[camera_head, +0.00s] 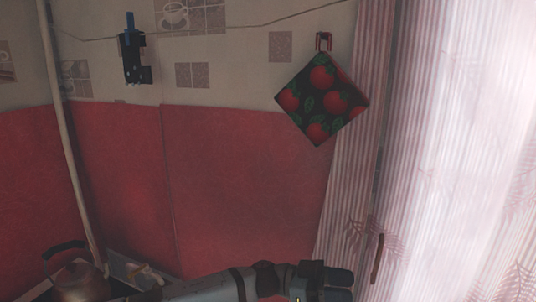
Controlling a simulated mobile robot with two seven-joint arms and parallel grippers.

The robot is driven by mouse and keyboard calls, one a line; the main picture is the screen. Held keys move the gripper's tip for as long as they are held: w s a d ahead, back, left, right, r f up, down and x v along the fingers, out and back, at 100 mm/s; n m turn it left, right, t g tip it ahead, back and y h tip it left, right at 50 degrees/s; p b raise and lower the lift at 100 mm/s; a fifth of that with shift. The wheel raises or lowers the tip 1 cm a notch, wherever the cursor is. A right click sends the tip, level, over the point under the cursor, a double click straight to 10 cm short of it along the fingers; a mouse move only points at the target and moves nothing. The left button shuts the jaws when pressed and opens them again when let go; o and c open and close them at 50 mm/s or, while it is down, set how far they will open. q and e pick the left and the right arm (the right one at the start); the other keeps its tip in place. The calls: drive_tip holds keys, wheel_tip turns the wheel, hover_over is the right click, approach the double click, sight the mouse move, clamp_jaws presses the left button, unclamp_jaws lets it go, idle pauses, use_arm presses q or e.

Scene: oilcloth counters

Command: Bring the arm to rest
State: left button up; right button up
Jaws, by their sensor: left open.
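My left arm (225,285) comes in along the bottom edge of the head view. Its gripper (340,285) is at the bottom, right of centre, in front of the red lower wall and near the curtain. The gripper is open, and I see nothing between its fingers. The lower part of the hand is cut off by the frame edge. My right gripper is not in view.
A kettle (76,277) stands at the lower left, near a pale pipe (68,140). A tomato-print potholder (322,100) hangs on the wall. A dark holder (134,60) hangs at upper left. A striped curtain (455,150) fills the right side.

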use_arm(q)
drive_tip(key=s+a+f+n+t+y, duration=0.4)
drive_tip(key=a+f+n+t+y, duration=0.4)
drive_tip(key=a+f+n+t, duration=1.15)
drive_tip(key=s+a+f+m+g+y, duration=0.1)
drive_tip(key=s+a+f+g+y, duration=0.1)
drive_tip(key=s+a+f+y, duration=0.6)
drive_tip(key=s+a+f, duration=0.5)
drive_tip(key=s+a, duration=0.2)
drive_tip(key=s, duration=0.1)
drive_tip(key=shift+s, duration=0.35)
drive_tip(key=shift+m, duration=0.25)
